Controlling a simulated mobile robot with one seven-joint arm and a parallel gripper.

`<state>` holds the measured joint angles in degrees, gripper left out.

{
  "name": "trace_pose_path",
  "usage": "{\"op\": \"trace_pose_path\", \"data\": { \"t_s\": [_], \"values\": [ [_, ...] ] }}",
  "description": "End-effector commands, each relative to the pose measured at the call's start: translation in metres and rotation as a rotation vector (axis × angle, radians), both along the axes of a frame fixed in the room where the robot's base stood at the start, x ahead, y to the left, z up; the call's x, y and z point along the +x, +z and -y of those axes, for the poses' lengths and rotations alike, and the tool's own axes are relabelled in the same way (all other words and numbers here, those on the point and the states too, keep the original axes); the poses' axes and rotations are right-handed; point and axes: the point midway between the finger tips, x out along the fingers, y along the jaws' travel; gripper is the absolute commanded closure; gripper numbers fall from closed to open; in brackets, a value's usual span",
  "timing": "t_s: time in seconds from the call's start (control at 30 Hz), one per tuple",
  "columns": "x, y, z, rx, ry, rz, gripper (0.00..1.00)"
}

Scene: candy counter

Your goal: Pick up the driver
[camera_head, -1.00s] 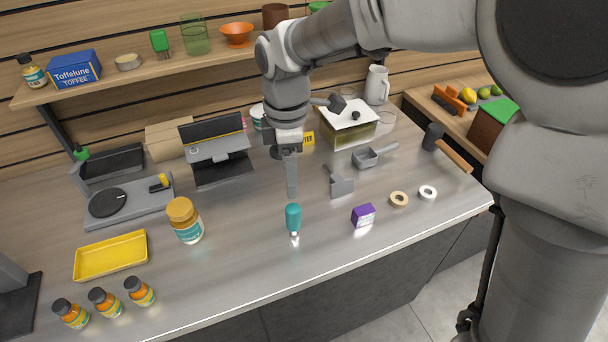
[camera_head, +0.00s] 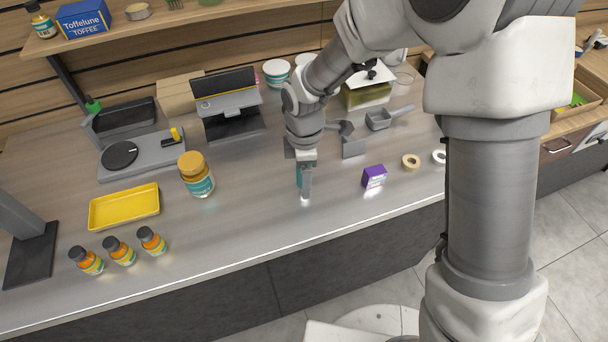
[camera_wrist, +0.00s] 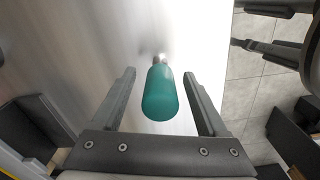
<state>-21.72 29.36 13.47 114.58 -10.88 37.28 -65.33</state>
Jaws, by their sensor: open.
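The driver has a teal handle and a short metal tip. In the wrist view the driver (camera_wrist: 160,95) lies between the two open fingers of my gripper (camera_wrist: 160,85), with a visible gap on each side. Its metal tip points away from the palm. In the head view my gripper (camera_head: 304,190) is low over the counter near its front edge. It hides most of the driver there, and only a teal sliver of the driver (camera_head: 299,176) shows beside the finger.
On the steel counter (camera_head: 240,220), a purple box (camera_head: 374,176) and a tape roll (camera_head: 410,161) stand right of my gripper. A jar (camera_head: 195,175) and a yellow tray (camera_head: 124,207) are to the left. The counter in front of the jar is clear.

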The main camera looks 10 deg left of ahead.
Motion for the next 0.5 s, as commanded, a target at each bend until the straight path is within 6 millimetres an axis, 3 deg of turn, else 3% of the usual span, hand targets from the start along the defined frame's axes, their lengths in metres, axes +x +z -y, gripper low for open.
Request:
{"op": "trace_pose_path", "data": {
  "t_s": [0.1,0.33,0.37,0.5],
  "values": [
    [-0.0006,-0.0111,-0.0002,0.000,0.001,-0.001,0.24],
    [-0.0001,-0.0124,-0.0003,0.000,0.000,0.001,0.24],
    [-0.0001,-0.0123,-0.0003,0.000,0.000,0.001,0.26],
    [-0.0001,-0.0122,-0.0003,0.000,0.000,0.001,0.51]
  ]
}}
